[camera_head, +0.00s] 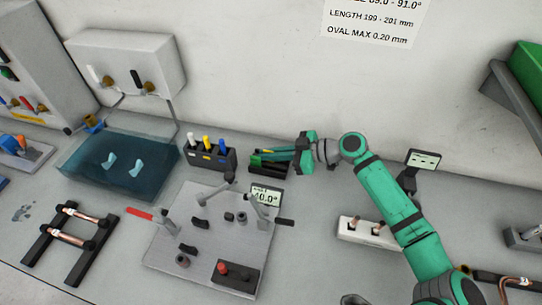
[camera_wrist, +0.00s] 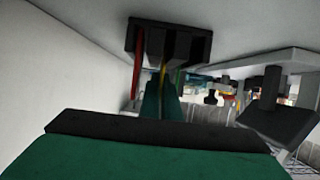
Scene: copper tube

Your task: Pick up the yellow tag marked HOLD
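A dark tag holder (camera_wrist: 205,42) with slots shows at the top of the wrist view, with a red, a yellow and a green tag in it. The yellow tag (camera_wrist: 163,70) is a thin edge-on strip in the middle; its HOLD marking cannot be read. My gripper (camera_wrist: 162,88) has its green fingers close together at the yellow tag, which lies in line with the narrow gap between them. Whether they press on it is unclear. In the head view my gripper (camera_head: 266,154) reaches left over the dark holder (camera_head: 268,170) and hides most of the tags.
A dark marker rack (camera_head: 210,158) stands just left of the holder. A grey fixture plate (camera_head: 165,250) with a small display (camera_head: 266,195) lies in front. A white block (camera_head: 352,231) with copper pieces is to the right. The wall (camera_head: 250,60) is close behind.

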